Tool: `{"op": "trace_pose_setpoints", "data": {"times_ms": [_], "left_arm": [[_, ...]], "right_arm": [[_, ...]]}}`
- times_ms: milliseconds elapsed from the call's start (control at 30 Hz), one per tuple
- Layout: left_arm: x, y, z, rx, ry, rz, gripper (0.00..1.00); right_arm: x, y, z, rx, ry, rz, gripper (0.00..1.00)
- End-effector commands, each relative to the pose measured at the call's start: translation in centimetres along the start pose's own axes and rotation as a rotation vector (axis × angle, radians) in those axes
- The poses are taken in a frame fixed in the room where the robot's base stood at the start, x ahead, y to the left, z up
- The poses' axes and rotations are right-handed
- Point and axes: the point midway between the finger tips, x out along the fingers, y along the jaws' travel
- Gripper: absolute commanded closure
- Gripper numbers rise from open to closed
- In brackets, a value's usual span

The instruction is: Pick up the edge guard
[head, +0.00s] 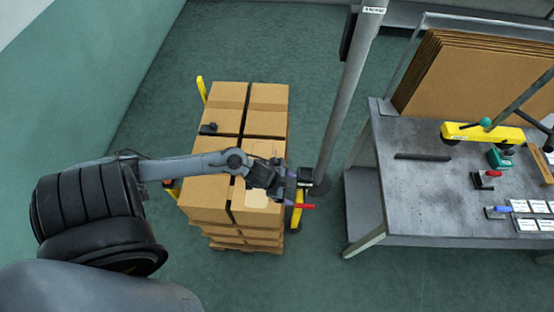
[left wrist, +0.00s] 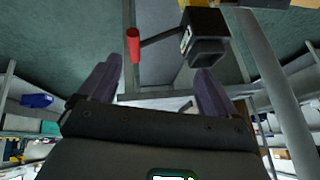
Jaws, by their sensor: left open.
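I cannot tell for certain which piece is the edge guard. A small black piece (head: 208,128) lies on the left edge of the stacked cartons in the head view and may be it. My left gripper (head: 293,185) is over the right edge of the stack, to the right of that piece and apart from it. Its two purple-grey fingers also show in the left wrist view (left wrist: 158,70), spread apart with nothing between them. A red handle (left wrist: 133,45) on a dark rod and a black block (left wrist: 205,37) show beyond the fingertips. My right gripper is not in view.
Cartons (head: 226,95) stand on a pallet, with a yellow post (head: 201,90) at its back left. A grey pole (head: 345,100) rises right of my gripper. A workbench (head: 415,200) at the right holds a dark strip (head: 423,157) and a yellow bar (head: 483,132).

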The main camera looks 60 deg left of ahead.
Motion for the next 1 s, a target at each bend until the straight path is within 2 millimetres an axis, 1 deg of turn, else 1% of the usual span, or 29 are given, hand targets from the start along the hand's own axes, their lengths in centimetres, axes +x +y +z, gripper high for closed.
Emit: {"op": "trace_pose_setpoints", "data": {"times_ms": [33,133,200,300,400,467,533,800,1000], "left_arm": [[0.1,-2.7,1.8,0.020,-0.015,0.030,0.08],[-0.7,-6.4,4.7,0.005,-0.040,0.113,0.08],[-1.8,-8.7,6.3,-0.023,-0.061,0.160,0.08],[-3.5,-11.2,7.9,-0.070,-0.087,0.211,0.08],[-4.9,-12.9,8.8,-0.111,-0.103,0.244,0.08],[-5.2,-13.4,9.1,-0.127,-0.109,0.255,0.08],[-5.0,-13.5,9.4,-0.140,-0.111,0.264,0.08],[-1.6,-12.7,9.7,-0.146,-0.111,0.267,0.08],[-0.5,-12.3,9.8,-0.142,-0.112,0.267,0.08]], "right_arm": [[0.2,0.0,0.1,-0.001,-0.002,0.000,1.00],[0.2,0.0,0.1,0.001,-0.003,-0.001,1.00],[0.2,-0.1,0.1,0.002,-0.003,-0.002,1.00],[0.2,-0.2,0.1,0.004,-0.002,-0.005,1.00],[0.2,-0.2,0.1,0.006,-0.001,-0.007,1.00],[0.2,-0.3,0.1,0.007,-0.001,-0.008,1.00],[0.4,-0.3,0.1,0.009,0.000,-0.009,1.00],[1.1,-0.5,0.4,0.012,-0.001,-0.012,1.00],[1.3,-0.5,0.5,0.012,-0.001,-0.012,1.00]]}}
